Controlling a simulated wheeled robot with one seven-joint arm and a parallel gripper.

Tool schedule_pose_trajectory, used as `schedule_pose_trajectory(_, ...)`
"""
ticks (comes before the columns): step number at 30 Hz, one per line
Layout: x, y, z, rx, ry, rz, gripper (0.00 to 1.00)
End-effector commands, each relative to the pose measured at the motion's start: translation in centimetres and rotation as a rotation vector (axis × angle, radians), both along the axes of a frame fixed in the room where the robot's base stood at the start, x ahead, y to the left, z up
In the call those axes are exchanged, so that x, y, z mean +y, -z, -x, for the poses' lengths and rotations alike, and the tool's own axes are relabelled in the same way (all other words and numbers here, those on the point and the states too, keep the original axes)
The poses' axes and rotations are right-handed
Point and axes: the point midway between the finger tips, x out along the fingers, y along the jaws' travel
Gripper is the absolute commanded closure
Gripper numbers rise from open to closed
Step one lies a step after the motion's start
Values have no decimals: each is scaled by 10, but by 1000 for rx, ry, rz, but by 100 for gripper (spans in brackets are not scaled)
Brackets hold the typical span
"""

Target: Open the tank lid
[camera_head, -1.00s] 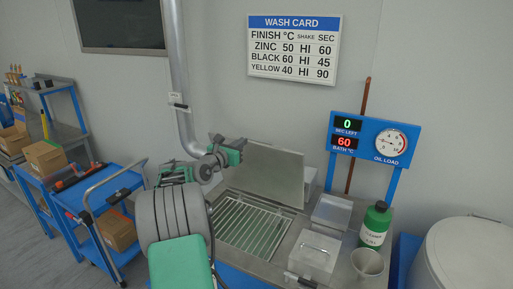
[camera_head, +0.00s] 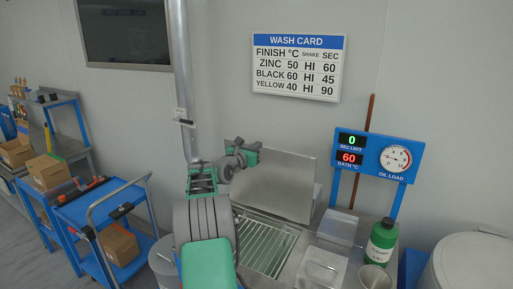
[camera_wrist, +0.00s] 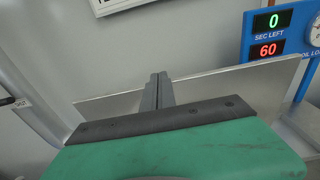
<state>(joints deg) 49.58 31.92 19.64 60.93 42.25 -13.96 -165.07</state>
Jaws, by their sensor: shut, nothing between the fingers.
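The tank lid (camera_head: 285,187) is a plain grey metal panel. It stands raised and tilted back behind the wire-grilled tank opening (camera_head: 262,246). In the wrist view the lid (camera_wrist: 235,92) shows behind the fingers as a broad grey sheet. My gripper (camera_head: 257,148) is in front of the lid's upper left part in the head view. Its two grey fingers are shut together with nothing between them, and they also show in the wrist view (camera_wrist: 158,80). I cannot tell whether the fingers touch the lid.
A blue display panel (camera_head: 378,157) reads 0 seconds left and bath 60. A vertical pipe (camera_head: 180,90) rises at left. A blue cart (camera_head: 100,205) stands further left.

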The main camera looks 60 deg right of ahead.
Motion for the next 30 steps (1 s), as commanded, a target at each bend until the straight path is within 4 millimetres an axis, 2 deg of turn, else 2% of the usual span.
schedule_pose_trajectory(4,10,1,0,1,-1,0,100)
schedule_pose_trajectory(8,38,1,0,1,-1,0,100)
schedule_pose_trajectory(15,87,-38,1,-4,0,3,100)
schedule_pose_trajectory(18,102,-52,1,-3,1,2,100)
schedule_pose_trajectory(21,110,-61,1,-1,2,1,100)
schedule_pose_trajectory(26,113,-65,2,-14,5,-1,100)
schedule_pose_trajectory(29,113,-65,2,-141,11,0,100)
schedule_pose_trajectory(30,113,-62,2,-238,19,-8,100)
